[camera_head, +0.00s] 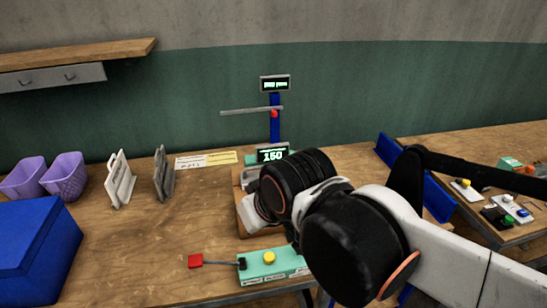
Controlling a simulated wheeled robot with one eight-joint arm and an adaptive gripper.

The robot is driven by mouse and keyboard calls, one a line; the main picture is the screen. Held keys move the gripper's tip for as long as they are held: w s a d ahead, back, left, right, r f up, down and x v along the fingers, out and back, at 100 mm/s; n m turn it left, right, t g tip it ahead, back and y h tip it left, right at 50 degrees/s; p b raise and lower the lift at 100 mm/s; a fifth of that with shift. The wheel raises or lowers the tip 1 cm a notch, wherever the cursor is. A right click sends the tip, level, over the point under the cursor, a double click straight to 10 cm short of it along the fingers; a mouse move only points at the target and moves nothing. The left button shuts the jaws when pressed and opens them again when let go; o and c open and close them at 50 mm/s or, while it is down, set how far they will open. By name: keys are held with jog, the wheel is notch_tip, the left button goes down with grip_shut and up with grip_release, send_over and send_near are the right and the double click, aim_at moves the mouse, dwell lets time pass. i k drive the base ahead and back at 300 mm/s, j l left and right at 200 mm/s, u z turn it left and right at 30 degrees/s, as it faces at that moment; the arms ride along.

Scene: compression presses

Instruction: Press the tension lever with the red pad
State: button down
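A red pad (195,260) sits at the left end of a thin dark lever (220,263). The lever joins a green box (268,263) with a yellow button (269,257) near the table's front edge. My gripper (250,213) is mostly hidden behind my own black and white arm; only a pale part shows, beyond the green box and up-right of the red pad, apart from the pad in the picture. Its fingers cannot be made out. A blue post (275,122) with a grey bar (240,111) and a red knob (274,113) stands behind.
A display (272,154) reads 150. A blue box (40,245), purple baskets (65,178) and upright plates (120,180) stand left. The wooden table (130,250) is clear left of the red pad. Small button boxes (510,206) lie on the right table.

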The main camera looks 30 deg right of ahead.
aim_at(196, 260)
jog(key=z, duration=0.65)
jog(key=k+j, duration=0.1)
jog(key=j, duration=0.35)
jog(key=k+j+z, duration=0.25)
jog(key=i+u, duration=0.15)
jog(key=u, duration=0.15)
